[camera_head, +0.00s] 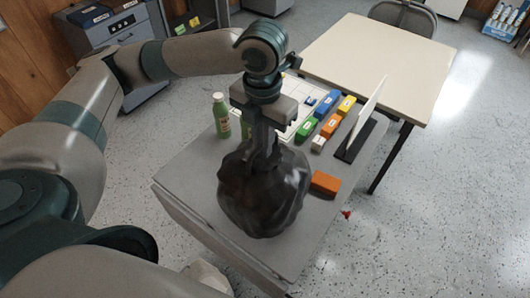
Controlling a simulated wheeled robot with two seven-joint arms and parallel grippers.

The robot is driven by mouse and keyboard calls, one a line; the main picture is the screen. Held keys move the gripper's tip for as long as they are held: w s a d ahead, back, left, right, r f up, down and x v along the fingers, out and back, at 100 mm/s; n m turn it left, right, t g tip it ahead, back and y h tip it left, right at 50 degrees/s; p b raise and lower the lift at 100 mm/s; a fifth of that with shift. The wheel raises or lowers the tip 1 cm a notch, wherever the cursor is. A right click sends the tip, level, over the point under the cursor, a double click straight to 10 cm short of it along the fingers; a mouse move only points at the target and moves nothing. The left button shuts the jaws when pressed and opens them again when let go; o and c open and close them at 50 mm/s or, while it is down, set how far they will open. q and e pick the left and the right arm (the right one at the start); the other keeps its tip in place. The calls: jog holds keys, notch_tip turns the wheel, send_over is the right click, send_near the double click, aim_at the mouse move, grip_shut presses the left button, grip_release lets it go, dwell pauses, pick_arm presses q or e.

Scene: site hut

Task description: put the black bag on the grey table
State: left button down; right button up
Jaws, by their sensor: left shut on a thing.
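The black bag (264,200) is a dark, crumpled, rounded sack in the middle of the head view. My left gripper (262,152) points down and is shut on the top of the bag. The bag is over the front part of the grey table (188,190) and covers some of its top. I cannot tell whether its underside touches the table. My right gripper is not in view.
On the grey table are a green bottle (221,116), an orange block (325,183), several coloured boxes (331,125) and a white panel in a black stand (355,140). A cream table (385,60) stands behind, with a chair (404,15). A grey cabinet (120,40) is at the back left.

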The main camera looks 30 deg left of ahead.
aim_at(263, 179)
pick_arm(q)
jog(key=shift+f, duration=0.65)
jog(key=shift+f, duration=0.1)
notch_tip(263, 179, down, 2)
jog(key=shift+f+p, duration=0.2)
jog(key=shift+p, duration=0.25)
jog(key=shift+f, duration=0.6)
jog(key=c, duration=1.8)
grip_release()
jog(key=shift+f, duration=0.1)
jog(key=shift+c, duration=0.2)
